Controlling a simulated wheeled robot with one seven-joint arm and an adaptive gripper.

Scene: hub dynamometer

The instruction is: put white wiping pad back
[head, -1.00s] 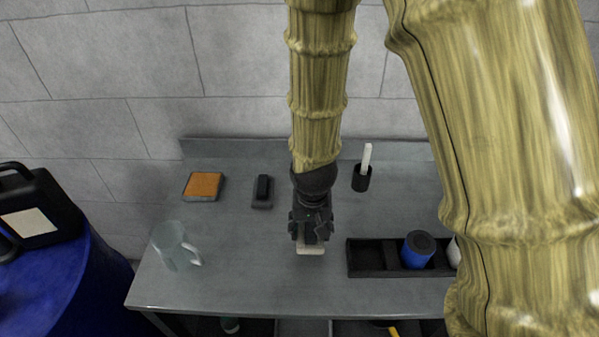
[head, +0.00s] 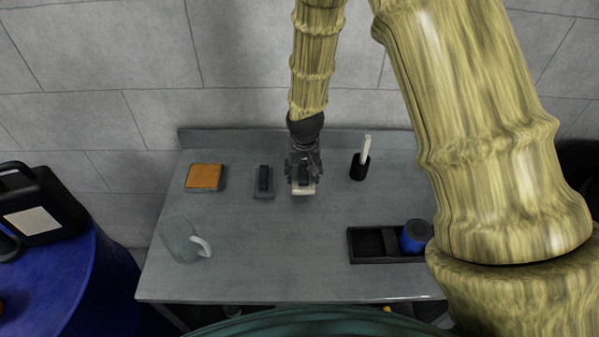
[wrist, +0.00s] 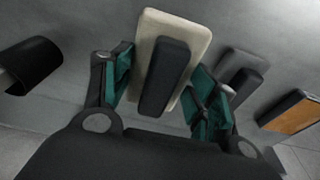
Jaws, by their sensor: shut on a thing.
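The white wiping pad (head: 303,188) has a cream-white base and a black handle block on top. My gripper (head: 303,175) is shut on it near the back middle of the grey table. In the wrist view the white wiping pad (wrist: 186,32) sits between the green-padded fingers of my gripper (wrist: 160,88), with the black handle between them. A grey pad with a black handle (head: 264,182) lies just left of it, and an orange-topped pad (head: 204,177) lies further left. I cannot tell whether the white pad touches the table.
A black cup with a white stick (head: 360,167) stands to the right. A black tray (head: 372,246) with a blue cylinder (head: 416,236) lies at front right. A clear mug (head: 182,240) stands at front left. The table middle is clear.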

